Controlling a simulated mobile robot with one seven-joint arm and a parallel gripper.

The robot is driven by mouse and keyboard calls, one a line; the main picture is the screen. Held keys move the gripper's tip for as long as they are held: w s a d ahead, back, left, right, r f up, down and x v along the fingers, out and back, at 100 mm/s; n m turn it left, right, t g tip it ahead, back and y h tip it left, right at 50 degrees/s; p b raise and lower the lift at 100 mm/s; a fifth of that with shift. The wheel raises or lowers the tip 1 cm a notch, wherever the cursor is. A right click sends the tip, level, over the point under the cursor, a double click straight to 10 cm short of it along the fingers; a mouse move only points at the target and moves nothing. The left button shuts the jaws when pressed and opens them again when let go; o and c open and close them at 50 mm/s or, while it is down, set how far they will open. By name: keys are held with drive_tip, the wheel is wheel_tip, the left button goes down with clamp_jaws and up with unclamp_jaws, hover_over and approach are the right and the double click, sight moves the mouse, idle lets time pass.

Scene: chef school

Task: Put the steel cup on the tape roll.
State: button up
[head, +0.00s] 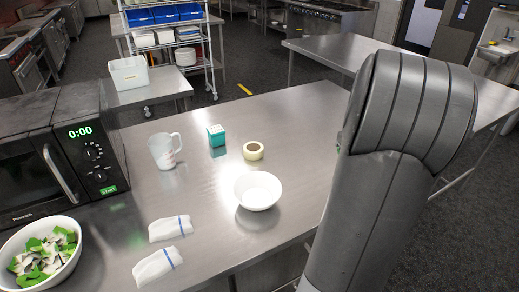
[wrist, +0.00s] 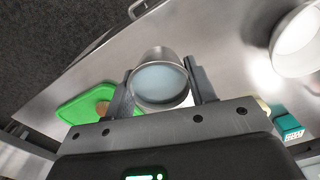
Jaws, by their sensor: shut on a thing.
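My gripper (wrist: 160,85) is shut on the steel cup (wrist: 158,57), with one finger on each side of it. The cup's round opening faces the wrist camera and shows a pale blue-grey inside. In the head view my arm covers the right side, and neither gripper nor cup shows there. The tape roll (head: 253,151), cream with a dark hole, lies flat on the steel table, apart from other things. A cream sliver, probably the tape roll (wrist: 263,106), shows right of the gripper in the wrist view, mostly hidden.
A white bowl (head: 258,191) stands in front of the tape roll. A teal box (head: 216,135) and a clear measuring jug (head: 165,150) stand to its left. Two folded cloths (head: 164,247), a microwave (head: 66,150) and a salad bowl (head: 41,254) are farther left. A green board (wrist: 84,103) shows in the wrist view.

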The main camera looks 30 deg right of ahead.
drive_tip(key=w+a+r, duration=0.1)
drive_tip(key=w+a, duration=0.1)
drive_tip(key=w, duration=0.9)
hover_over(257, 151)
drive_tip(key=f, duration=0.3)
drive_tip(key=s+f, duration=0.1)
drive_tip(key=shift+d+f, duration=0.25)
drive_tip(key=shift+f, duration=0.15)
drive_tip(key=shift+w+a+f, duration=0.3)
drive_tip(key=shift+w+f, duration=0.05)
drive_tip(key=shift+w, duration=0.05)
drive_tip(key=shift+f, duration=1.95)
drive_tip(key=shift+f, duration=0.1)
drive_tip(key=o, duration=1)
